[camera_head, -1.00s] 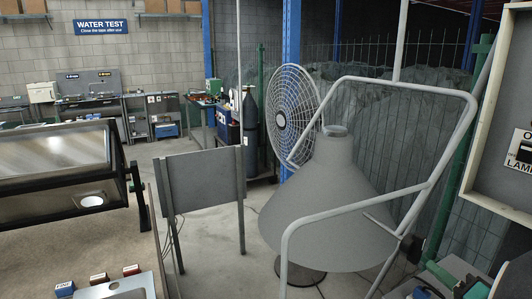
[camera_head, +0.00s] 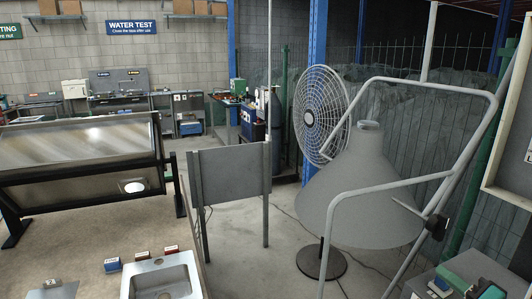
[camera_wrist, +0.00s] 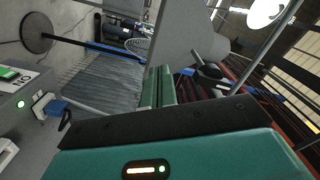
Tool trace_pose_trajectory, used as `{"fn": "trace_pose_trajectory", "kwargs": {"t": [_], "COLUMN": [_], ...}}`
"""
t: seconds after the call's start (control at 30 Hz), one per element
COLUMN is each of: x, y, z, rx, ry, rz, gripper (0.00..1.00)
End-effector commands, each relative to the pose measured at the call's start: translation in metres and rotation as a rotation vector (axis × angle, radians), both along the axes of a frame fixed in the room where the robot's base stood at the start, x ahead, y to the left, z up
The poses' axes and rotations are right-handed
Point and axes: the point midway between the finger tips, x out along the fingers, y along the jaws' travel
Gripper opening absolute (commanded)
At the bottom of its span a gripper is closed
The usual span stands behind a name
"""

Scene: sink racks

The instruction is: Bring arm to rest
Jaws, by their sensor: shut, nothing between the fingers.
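My gripper (camera_wrist: 160,85) shows in the wrist view as two long green fingers lying side by side, shut with nothing between them. Its teal housing (camera_wrist: 220,155), with a small lit strip, fills the bottom of that view. The fingers point toward the large grey cone (camera_wrist: 190,32) and a ribbed grey surface (camera_wrist: 100,85). I cannot tell whether they touch anything. My arm does not show clearly in the head view.
A bench with a sink (camera_head: 165,278) and tilted glass case (camera_head: 85,150) is at left. A grey panel (camera_head: 232,173) stands mid-floor. A fan (camera_head: 320,112), grey cone (camera_head: 362,195) and tubular frame (camera_head: 410,88) crowd the right. A grey box (camera_wrist: 30,105) is close in the wrist view.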

Motion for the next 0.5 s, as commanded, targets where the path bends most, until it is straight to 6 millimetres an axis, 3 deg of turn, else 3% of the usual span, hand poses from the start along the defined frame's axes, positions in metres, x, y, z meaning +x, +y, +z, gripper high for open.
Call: {"fn": "trace_pose_trajectory", "kwargs": {"t": [0.27, 0.5], "x": [0.006, -0.022], "y": [0.086, 0.189], "z": [0.003, -0.004], "rx": [0.027, -0.074], "ry": [0.176, 0.464], "rz": [0.253, 0.522], "gripper": [0.00, 0.00]}}
